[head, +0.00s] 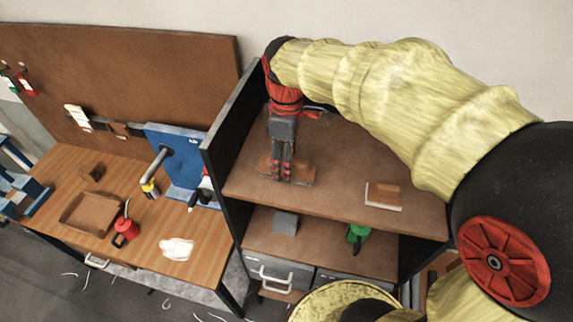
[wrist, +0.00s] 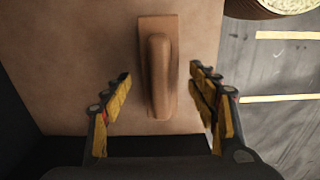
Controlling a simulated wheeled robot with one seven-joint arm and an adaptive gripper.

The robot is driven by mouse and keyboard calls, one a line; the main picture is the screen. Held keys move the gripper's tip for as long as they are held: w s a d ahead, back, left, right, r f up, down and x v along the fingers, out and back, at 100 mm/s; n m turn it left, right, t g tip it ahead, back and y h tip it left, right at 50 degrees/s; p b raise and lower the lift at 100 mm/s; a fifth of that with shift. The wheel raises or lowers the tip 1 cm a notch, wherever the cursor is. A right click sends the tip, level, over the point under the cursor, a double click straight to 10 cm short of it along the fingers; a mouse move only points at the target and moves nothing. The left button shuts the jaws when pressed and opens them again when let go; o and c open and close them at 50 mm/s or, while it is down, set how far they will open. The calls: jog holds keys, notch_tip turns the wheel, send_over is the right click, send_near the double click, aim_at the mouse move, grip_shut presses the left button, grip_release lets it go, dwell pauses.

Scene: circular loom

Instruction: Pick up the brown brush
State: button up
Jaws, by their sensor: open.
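A brown block with a raised, rounded handle, which looks like the brown brush (wrist: 158,30), lies on the shelf in the wrist view. My gripper (wrist: 161,80) is open, with one finger on each side of the handle and a gap to both. In the head view my gripper (head: 281,176) points down over this brown brush (head: 301,176), hiding its middle. I cannot tell the height of the fingertips above it.
The shelf (head: 335,165) has a dark upright panel (head: 228,145) on its left. Below are a grey block (head: 286,222) and a green object (head: 356,235).

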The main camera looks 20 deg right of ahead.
jog(key=shift+f, duration=0.65)
jog(key=shift+c, duration=0.3)
jog(key=c, duration=1.3)
jog(key=shift+r, duration=0.1)
jog(key=shift+r, duration=0.55)
notch_tip(320, 180, up, 2)
jog(key=shift+s+d+r+b, duration=0.1)
jog(key=shift+s+r+b, duration=0.05)
jog(key=shift+b, duration=0.15)
jog(key=s+d+r+b, duration=0.1)
jog(key=s+r, duration=0.2)
jog(key=s, duration=0.1)
jog(key=s+d+r+b, duration=0.1)
jog(key=s+r, duration=0.2)
jog(key=s, duration=0.1)
jog(key=s+d+r+b, duration=0.1)
jog(key=s+d+r, duration=0.1)
jog(key=s, duration=0.3)
jog(key=shift+s+d+r+b, duration=0.1)
jog(key=shift+r+b, duration=0.2)
jog(key=shift+r, duration=0.45)
